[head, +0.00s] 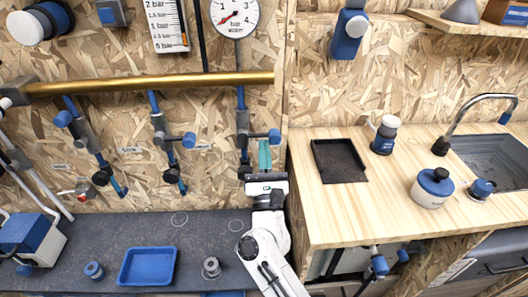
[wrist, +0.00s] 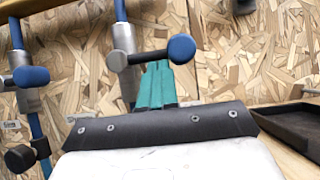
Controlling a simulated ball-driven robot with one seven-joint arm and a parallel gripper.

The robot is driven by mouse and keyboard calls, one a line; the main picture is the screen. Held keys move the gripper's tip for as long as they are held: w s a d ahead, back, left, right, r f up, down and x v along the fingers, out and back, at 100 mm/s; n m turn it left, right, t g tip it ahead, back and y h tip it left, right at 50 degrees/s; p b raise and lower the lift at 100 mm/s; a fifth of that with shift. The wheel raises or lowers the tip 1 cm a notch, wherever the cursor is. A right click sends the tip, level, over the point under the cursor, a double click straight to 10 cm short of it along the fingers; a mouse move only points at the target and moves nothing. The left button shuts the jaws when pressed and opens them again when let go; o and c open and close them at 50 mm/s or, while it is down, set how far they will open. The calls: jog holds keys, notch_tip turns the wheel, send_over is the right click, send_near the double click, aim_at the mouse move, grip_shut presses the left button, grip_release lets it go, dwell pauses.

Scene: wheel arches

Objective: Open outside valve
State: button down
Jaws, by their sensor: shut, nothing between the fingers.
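Several blue valves hang below a brass pipe (head: 150,84) on the chipboard wall. The right-hand valve (head: 243,122) has a grey body and a lever with a blue knob (head: 274,135) pointing right. My gripper (head: 264,150), with teal fingers, is shut and empty, just right of this valve's body and below the lever. The fingers also show in the wrist view (wrist: 157,84). Whether they touch the lever is unclear. The middle valve (head: 158,130) has its lever (head: 188,140) pointing right too.
A pressure gauge (head: 236,16) sits above the pipe. A dark tray (head: 338,160) lies on the wooden counter (head: 320,215) to the right, whose edge is close to my arm. A blue tray (head: 147,266) and small parts lie on the dark bench (head: 215,240).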

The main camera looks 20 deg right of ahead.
aim_at(270, 138)
jog(key=shift+d+r+n+y, duration=0.1)
jog(key=shift+r+n+y, duration=0.1)
jog(key=shift+n+y, duration=0.35)
jog(key=shift+d+r+n+y, duration=0.15)
jog(key=shift+n+y, duration=0.1)
jog(key=shift+n, duration=0.5)
jog(key=shift+s+d+r+n+y+p, duration=0.15)
jog(key=shift+r+n+y, duration=0.8)
jog(key=shift+n, duration=0.5)
jog(key=shift+w+d+r+n+y+p, duration=0.1)
jog(key=shift+r+n+y, duration=0.5)
jog(key=shift+n+y, duration=0.75)
jog(key=shift+s+d+r+n+y+p, duration=0.15)
jog(key=shift+r+n+y, duration=0.7)
jog(key=shift+n, duration=0.75)
jog(key=a+r+n+g+y+p, duration=0.1)
jog(key=n+g+p, duration=0.1)
jog(key=n+p, duration=0.1)
jog(key=a+r+n+g+y+p, duration=0.1)
jog(key=n+p, duration=0.2)
jog(key=n, duration=0.2)
jog(key=w+r+n+g+y+p, duration=0.1)
jog(key=n+g+y+p, duration=0.1)
jog(key=n+p, duration=0.1)
jog(key=shift+a+n+g, duration=0.3)
jog(key=shift+a+n, duration=0.1)
jog(key=shift+n, duration=0.1)
jog(key=shift+a+y, duration=0.2)
jog(key=shift+y, duration=0.05)
